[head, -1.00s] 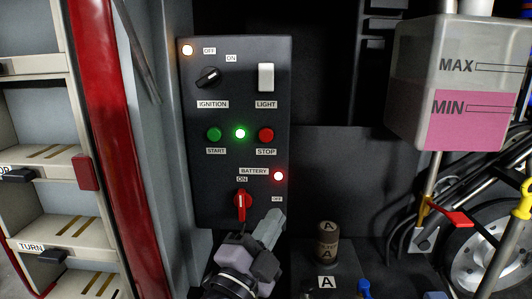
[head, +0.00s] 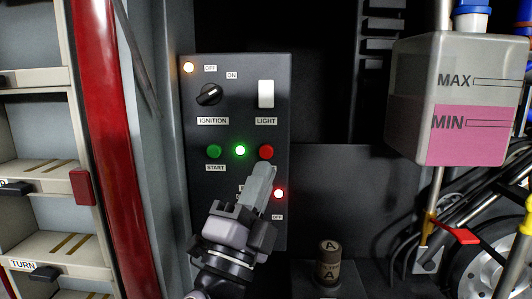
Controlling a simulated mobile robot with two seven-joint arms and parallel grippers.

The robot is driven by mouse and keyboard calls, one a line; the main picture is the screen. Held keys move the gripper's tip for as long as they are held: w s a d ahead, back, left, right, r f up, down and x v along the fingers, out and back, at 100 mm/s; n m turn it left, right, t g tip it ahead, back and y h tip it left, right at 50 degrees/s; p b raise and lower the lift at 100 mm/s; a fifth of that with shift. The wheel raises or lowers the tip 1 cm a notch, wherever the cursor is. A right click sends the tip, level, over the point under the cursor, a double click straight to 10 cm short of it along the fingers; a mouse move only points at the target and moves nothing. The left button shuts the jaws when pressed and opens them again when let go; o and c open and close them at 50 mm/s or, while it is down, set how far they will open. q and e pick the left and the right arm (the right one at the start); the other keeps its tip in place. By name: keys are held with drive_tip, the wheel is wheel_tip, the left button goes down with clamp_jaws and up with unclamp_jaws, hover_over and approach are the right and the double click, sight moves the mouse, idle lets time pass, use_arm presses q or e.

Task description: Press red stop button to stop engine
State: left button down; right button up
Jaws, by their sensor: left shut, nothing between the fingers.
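The red stop button (head: 266,152) is on the right side of the dark control panel (head: 238,75). My left gripper (head: 265,168) is shut and empty, with its tips just below the stop button. I cannot tell whether they touch it. The gripper hides the STOP label and most of the battery switch area. The green start button (head: 214,152) is to the left, and a lit green lamp (head: 240,150) is between the two buttons. My right gripper is not in view.
The ignition knob (head: 209,94) and white light switch (head: 266,94) are higher on the panel. A tank with pink fluid (head: 470,135) hangs at right. A canister marked A (head: 328,265) stands low, right of the panel.

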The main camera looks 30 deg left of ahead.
sight(266, 152)
use_arm(q)
drive_tip(key=w+a+b, duration=0.1)
drive_tip(key=w+a, duration=0.2)
drive_tip(key=w, duration=0.3)
idle(0.4)
drive_tip(key=shift+w, duration=0.1)
idle(1.6)
drive_tip(key=shift+w+a, duration=0.15)
drive_tip(key=shift+w, duration=0.2)
drive_tip(key=shift+w+a+b, duration=0.25)
drive_tip(key=shift+w+b, duration=0.2)
idle(0.7)
drive_tip(key=shift+s+d, duration=0.1)
drive_tip(key=shift+s, duration=0.05)
drive_tip(key=shift+s+d, duration=0.3)
drive_tip(key=shift+s, duration=0.4)
